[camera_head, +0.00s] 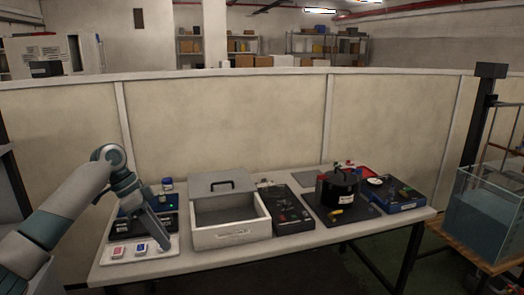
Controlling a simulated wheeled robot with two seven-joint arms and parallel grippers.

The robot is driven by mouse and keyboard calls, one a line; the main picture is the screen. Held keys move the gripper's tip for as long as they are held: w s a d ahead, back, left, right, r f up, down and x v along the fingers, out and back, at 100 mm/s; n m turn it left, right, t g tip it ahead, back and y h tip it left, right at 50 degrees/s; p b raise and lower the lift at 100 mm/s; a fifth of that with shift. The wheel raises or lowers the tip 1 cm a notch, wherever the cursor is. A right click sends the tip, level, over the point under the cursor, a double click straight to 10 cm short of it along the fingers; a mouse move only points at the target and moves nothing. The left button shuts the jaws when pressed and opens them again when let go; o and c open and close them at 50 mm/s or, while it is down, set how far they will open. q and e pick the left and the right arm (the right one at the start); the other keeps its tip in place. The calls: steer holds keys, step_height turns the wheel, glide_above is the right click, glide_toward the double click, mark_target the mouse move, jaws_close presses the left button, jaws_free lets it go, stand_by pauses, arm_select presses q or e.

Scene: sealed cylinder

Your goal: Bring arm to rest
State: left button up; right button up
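My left arm comes in from the left, and its gripper (157,238) points down over the left end of the table, above a white tray (172,251). Whether its fingers are open or shut is too small to tell, and I see nothing clearly held. A black cylinder vessel (337,191) with a dark top stands upright on a dark mat (359,216) right of the middle. My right gripper is not in view.
An open white box (230,238) with a handled grey lid (222,184) behind it stands mid-left on the table (180,266). A black case (285,208) and a blue case (407,205) flank the vessel. A water tank (488,217) stands at the right. A partition runs behind.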

arm_select(q)
step_height(320, 180, down, 27)
steer(key=w+n+t, duration=0.2)
steer(key=n, duration=0.4)
steer(key=s+a+f+n+y, duration=0.1)
steer(key=s+f, duration=0.3)
steer(key=f, duration=0.5)
steer(key=s+f+n+y, duration=0.1)
steer(key=s+f, duration=0.3)
steer(key=f, duration=0.4)
steer(key=s+a+f+n+y, duration=0.1)
steer(key=s+f, duration=0.3)
steer(key=f, duration=0.5)
steer(key=s+f+n+y, duration=0.1)
steer(key=s+f, duration=0.7)
steer(key=s, duration=0.4)
steer(key=s+f, duration=0.7)
steer(key=s, duration=0.4)
steer(key=s+f+n+y, duration=0.1)
steer(key=s+f, duration=0.7)
steer(key=s, duration=0.4)
steer(key=s+d+f, duration=0.2)
steer(key=s+d, duration=0.1)
steer(key=s, duration=1.6)
steer(key=shift+s+f+g, duration=0.15)
steer(key=shift+s+g, duration=0.05)
steer(key=shift+g, duration=0.1)
